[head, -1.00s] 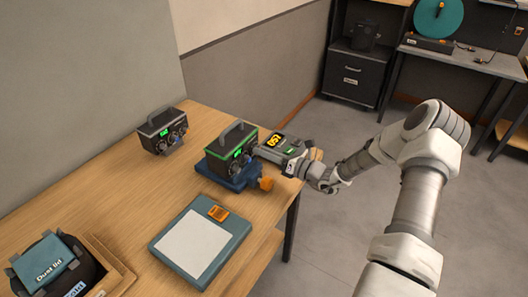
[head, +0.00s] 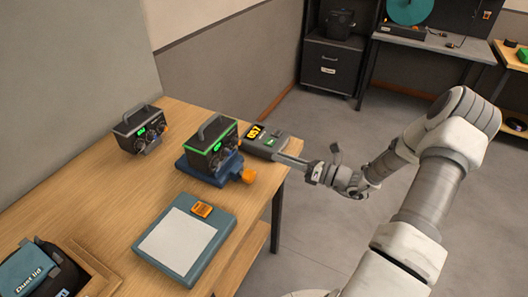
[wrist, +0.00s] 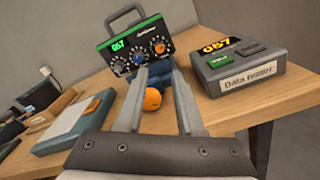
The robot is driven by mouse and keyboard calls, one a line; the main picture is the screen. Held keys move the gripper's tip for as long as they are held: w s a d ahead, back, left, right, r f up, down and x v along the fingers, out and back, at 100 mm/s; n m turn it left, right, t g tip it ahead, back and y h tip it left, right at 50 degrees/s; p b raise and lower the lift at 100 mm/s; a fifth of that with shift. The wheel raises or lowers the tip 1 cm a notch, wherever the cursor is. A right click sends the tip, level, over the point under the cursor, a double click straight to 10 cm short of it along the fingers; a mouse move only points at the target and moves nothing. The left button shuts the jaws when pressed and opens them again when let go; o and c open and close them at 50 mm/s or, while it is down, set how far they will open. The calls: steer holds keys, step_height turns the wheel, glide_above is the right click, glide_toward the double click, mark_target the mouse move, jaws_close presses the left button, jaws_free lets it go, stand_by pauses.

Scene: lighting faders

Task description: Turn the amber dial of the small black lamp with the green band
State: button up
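The small black lamp with the green band (head: 213,146) stands upright in a blue vise (head: 205,177) on the table. In the wrist view the lamp (wrist: 140,35) faces me, with a green reading of 057 and a row of dials.
An orange vise knob (wrist: 152,98) shows between my fingers. A grey data tester (wrist: 236,67), reading 057, stands right of the lamp. A second black lamp (head: 140,128) stands at the left. A teal-framed panel (head: 185,240) lies in front, with a wooden box at lower left.

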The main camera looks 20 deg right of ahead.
steer(key=v, duration=0.4)
stand_by(0.4)
